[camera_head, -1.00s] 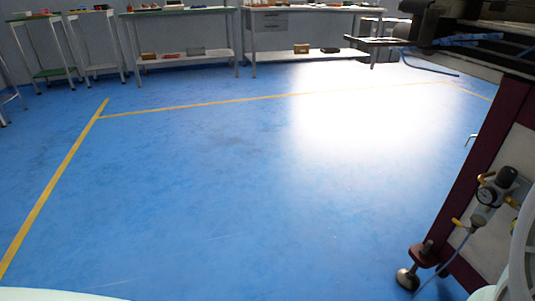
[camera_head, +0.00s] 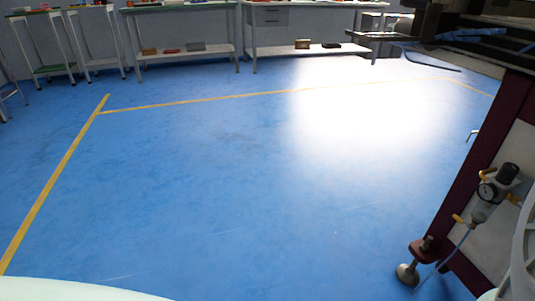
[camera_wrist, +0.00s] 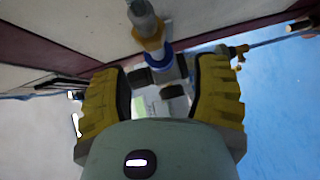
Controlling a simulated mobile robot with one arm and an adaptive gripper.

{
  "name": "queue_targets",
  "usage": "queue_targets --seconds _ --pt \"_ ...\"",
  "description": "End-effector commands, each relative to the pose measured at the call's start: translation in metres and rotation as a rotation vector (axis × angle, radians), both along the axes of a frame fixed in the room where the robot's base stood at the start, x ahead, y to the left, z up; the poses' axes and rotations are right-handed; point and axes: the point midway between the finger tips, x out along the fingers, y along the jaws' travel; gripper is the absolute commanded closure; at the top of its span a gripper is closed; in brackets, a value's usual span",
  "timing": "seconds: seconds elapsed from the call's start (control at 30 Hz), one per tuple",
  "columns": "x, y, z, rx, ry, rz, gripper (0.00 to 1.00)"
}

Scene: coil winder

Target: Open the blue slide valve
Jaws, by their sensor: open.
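In the wrist view, a blue ring (camera_wrist: 157,55) sits below a brass collar on a grey cylindrical fitting; it looks like the blue slide valve. My gripper (camera_wrist: 160,88) is open, its two yellow fingers spread on either side of dark fittings. The blue ring lies between and slightly beyond the fingertips. I cannot tell whether anything touches it. In the head view, the air unit (camera_head: 484,200) with a round gauge, dark knob and brass fittings hangs on the machine side at the right. The blue ring cannot be made out there.
The maroon machine frame (camera_head: 470,175) with a levelling foot (camera_head: 407,273) stands at the right. A brass fitting (camera_wrist: 238,50) lies just beyond the right finger. Blue floor (camera_head: 220,200) is clear in the middle. Workbenches (camera_head: 185,52) line the back wall.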

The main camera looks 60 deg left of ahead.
Motion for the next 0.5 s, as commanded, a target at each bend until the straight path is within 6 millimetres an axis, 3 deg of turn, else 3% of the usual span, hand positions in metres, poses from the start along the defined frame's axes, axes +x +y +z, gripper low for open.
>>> queue_targets --seconds 0.5 --pt "-0.063 -0.034 0.006 0.000 0.004 -0.005 0.39"
